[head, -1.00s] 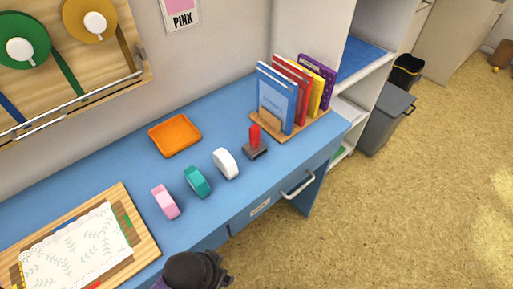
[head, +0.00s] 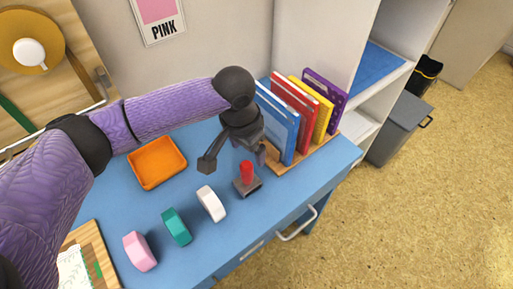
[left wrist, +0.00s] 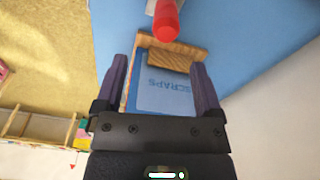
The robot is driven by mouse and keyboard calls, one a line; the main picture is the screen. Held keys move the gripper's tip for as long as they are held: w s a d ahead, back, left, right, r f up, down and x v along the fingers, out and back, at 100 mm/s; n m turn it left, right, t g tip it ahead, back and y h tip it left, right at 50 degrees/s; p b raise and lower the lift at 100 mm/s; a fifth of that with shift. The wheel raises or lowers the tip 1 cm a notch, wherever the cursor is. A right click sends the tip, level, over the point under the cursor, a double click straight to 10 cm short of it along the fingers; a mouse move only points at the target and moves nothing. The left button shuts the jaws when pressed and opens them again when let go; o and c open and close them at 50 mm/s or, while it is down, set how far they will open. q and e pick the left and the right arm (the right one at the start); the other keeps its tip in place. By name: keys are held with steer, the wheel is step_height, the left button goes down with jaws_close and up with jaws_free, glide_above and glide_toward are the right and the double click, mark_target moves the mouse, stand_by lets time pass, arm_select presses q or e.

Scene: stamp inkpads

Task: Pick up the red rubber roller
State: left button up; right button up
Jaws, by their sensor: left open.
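The red rubber roller (head: 247,172) stands on the blue desk with its red handle up and a dark grey base below. In the left wrist view, its red handle (left wrist: 166,22) shows at the top centre, beyond the fingertips. My left gripper (head: 234,160) is open and empty, its fingers spread behind and to the left of the handle in the head view. It is apart from the roller as far as I can tell. The open fingers also show in the left wrist view (left wrist: 158,64). My right gripper is not in view.
A wooden book holder (head: 318,150) with several upright books is close right of my gripper. An orange tray (head: 157,163) lies left. White (head: 211,204), teal (head: 176,227) and pink (head: 139,251) pieces stand in a row towards the front left.

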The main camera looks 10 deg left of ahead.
mark_target(247, 171)
arm_select(q)
steer(key=shift+w+a, duration=0.2)
steer(key=shift+w, duration=0.5)
steer(key=f+b, duration=0.1)
steer(key=s+f, duration=0.1)
steer(key=f, duration=0.1)
steer(key=f+b, duration=0.1)
steer(key=shift+s+d+f+b, duration=0.1)
steer(key=shift+s+f+b, duration=0.2)
steer(key=shift+f, duration=0.05)
step_height(247, 171, down, 4)
steer(key=shift+w+r+b, duration=0.1)
steer(key=shift+w+b, duration=0.05)
steer(key=shift+b, duration=0.8)
steer(key=shift+f, duration=0.45)
steer(key=shift+w+r, duration=0.1)
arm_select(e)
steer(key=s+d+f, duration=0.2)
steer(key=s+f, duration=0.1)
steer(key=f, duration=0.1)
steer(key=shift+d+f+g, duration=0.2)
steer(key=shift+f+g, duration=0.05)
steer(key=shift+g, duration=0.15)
arm_select(q)
steer(key=shift+c, duration=1.3)
jaws_close()
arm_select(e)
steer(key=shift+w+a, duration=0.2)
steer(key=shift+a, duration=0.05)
